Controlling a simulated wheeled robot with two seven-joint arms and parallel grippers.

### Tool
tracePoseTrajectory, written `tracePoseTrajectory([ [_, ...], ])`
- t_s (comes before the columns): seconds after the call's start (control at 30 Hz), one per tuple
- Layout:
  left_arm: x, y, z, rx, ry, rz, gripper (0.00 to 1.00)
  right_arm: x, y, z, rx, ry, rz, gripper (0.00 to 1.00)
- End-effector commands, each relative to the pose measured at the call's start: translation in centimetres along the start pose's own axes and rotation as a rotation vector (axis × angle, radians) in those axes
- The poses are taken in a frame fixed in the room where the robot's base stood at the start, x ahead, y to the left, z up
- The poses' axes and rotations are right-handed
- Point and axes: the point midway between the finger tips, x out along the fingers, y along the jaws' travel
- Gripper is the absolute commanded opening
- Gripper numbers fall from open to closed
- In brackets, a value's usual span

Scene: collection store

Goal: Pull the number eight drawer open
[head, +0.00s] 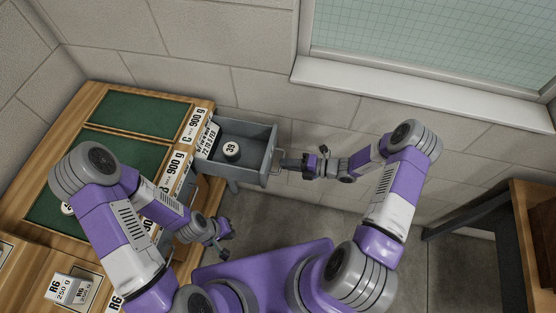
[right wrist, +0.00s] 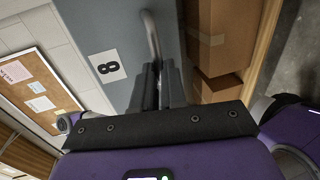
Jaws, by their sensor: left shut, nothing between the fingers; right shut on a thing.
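The grey number eight drawer (head: 271,150) stands pulled out of the wooden cabinet in the head view, its inside open to view. A dark round piece marked 39 (head: 231,150) lies in it. In the right wrist view the drawer front (right wrist: 105,28) bears a white label with an 8 (right wrist: 107,67). My right gripper (head: 285,163) is shut on the bar handle (right wrist: 151,35) of this drawer; it also shows in the right wrist view (right wrist: 159,75). My left gripper (head: 226,238) is shut and empty, apart from the drawer, low beside the cabinet's front.
The wooden cabinet top (head: 100,93) has green panels and white cards reading 900 g (head: 193,125). A small R6 box (head: 70,288) stands at lower left. A dark-legged table (head: 520,205) is at right. Cardboard boxes (right wrist: 220,40) show beside the drawer front.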

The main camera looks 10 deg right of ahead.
Motion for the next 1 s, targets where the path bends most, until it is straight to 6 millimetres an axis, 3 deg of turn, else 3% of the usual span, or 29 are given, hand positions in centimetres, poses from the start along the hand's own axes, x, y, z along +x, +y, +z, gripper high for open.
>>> tracePoseTrajectory([
  [0.47,-0.06,0.03,0.01,0.0,0.0,0.0,0.0,-0.59,-0.15,0.05,0.0,-0.001,-0.001,0.0],
  [0.5,-0.06,0.03,0.01,0.0,0.0,0.0,0.0,-0.59,-0.15,0.05,0.0,-0.002,-0.001,0.14],
  [0.67,-0.06,0.03,0.01,0.0,0.0,0.0,0.0,-0.56,-0.14,0.05,0.0,-0.001,0.0,0.37],
  [1.0,-0.15,0.06,0.01,0.0,0.0,0.0,0.0,-1.1,-0.12,0.08,0.0,-0.002,-0.001,0.37],
])
